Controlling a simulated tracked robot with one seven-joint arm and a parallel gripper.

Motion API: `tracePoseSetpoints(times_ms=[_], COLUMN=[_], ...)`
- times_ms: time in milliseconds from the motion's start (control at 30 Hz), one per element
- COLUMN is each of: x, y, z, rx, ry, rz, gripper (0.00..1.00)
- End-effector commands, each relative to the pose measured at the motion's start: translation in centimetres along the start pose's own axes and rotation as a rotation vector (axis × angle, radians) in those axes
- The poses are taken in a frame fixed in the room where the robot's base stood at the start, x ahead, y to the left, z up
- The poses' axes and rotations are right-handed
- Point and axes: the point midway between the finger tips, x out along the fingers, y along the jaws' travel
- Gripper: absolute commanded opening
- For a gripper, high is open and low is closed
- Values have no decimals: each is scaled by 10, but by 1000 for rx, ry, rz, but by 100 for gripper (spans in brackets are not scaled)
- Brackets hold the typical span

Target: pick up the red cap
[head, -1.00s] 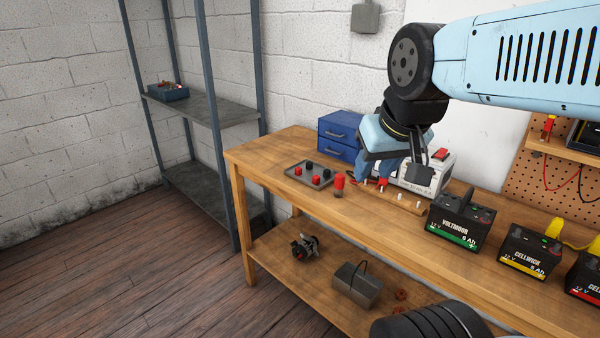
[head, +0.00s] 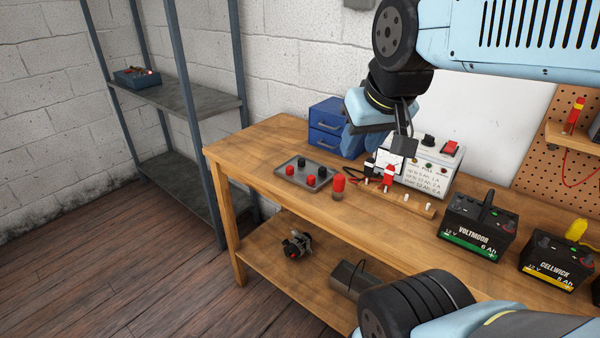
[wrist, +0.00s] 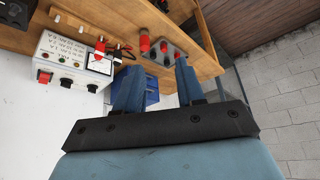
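Several small caps sit on a grey tray (head: 292,179) on the workbench. Two are red, a left red cap (head: 289,170) and a front red cap (head: 311,180); the others are black. A taller red-topped piece (head: 338,184) with a brownish lower part stands upright on the bench, just right of the tray. I cannot tell which red one is meant. My gripper (head: 354,146) hangs over the back of the bench, right of the tray and apart from it. In the wrist view its two blue fingers (wrist: 158,70) are spread with nothing between them. The tray shows beyond them.
A blue drawer box (head: 325,127) stands behind the tray. A white charger (head: 430,168) and a wooden strip with clamps (head: 412,200) lie to the right, then black batteries (head: 478,222). A metal shelf (head: 190,107) stands at left. The bench's left front is clear.

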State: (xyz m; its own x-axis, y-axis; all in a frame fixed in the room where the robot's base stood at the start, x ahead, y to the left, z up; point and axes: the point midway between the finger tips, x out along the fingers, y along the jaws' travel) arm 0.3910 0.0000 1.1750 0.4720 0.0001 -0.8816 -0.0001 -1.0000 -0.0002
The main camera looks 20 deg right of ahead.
Motion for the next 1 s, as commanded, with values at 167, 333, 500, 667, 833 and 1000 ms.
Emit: tracePoseSetpoints(times_ms=[167, 333, 500, 667, 833, 1000], x=[0, 3, 21, 48, 82, 120], y=[0, 0, 3, 2, -2, -11], z=[0, -6, -28, -56, -84, -110], rx=[0, 26, 138, 286, 440, 582], ry=[0, -13, -62, -115, -156, -174], rz=[0, 1, 18, 58, 123, 203], gripper=[38, 38, 38, 38, 38, 38])
